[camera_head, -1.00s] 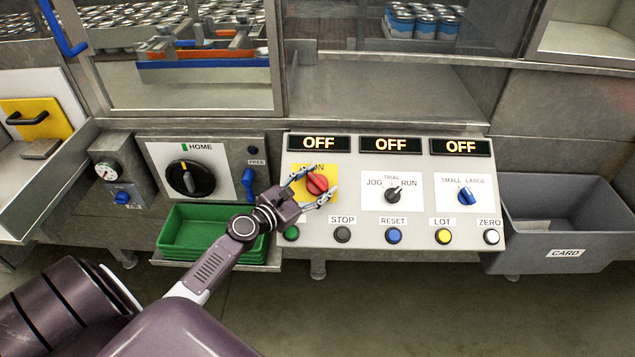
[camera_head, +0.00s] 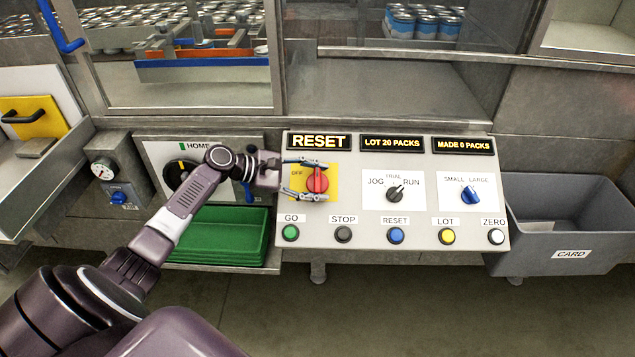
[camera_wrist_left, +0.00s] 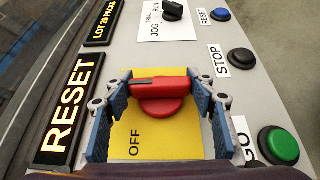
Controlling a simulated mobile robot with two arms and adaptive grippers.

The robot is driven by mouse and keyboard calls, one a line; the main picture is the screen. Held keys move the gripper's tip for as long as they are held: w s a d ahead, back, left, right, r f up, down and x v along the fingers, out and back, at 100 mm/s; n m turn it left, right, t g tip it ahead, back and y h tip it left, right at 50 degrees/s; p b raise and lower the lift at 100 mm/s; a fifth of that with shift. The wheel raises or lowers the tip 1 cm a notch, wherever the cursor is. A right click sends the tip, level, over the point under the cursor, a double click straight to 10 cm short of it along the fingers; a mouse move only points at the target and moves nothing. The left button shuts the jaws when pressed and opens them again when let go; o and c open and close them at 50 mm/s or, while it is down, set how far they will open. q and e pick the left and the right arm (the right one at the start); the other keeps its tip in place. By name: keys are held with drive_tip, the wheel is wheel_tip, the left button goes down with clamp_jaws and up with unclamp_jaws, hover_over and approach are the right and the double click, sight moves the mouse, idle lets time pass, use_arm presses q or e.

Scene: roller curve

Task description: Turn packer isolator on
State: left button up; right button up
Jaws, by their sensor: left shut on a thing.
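The packer isolator is a red rotary knob (camera_head: 317,182) on a yellow plate (camera_head: 332,192) at the left of the control panel. The word OFF shows on the plate left of the knob; any ON mark is hidden. My left gripper (camera_head: 321,179) reaches in from the left with its fingers on either side of the knob, shut on it. In the left wrist view the red knob (camera_wrist_left: 160,88) sits between the blue fingers, its handle lying across the picture. The display above reads RESET (camera_head: 318,141). My right gripper is not in view.
Two more displays read LOT 20 PACKS (camera_head: 392,143) and MADE 0 PACKS (camera_head: 463,145). A black JOG/TRIAL/RUN selector (camera_head: 395,193) and blue SMALL/LARGE selector (camera_head: 470,194) sit to the right. A green GO button (camera_head: 291,232) and several others line the lower edge. Green trays (camera_head: 215,240) lie below my arm.

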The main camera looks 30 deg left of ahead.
use_arm(q)
drive_tip(key=shift+m, duration=0.3)
drive_tip(key=o, duration=1.2)
drive_tip(key=shift+s+a+r, duration=0.1)
drive_tip(key=shift+s+a, duration=0.05)
drive_tip(key=shift+a, duration=0.05)
drive_tip(key=v, duration=1.1)
drive_tip(key=shift+a+r, duration=0.15)
drive_tip(key=shift+r, duration=0.1)
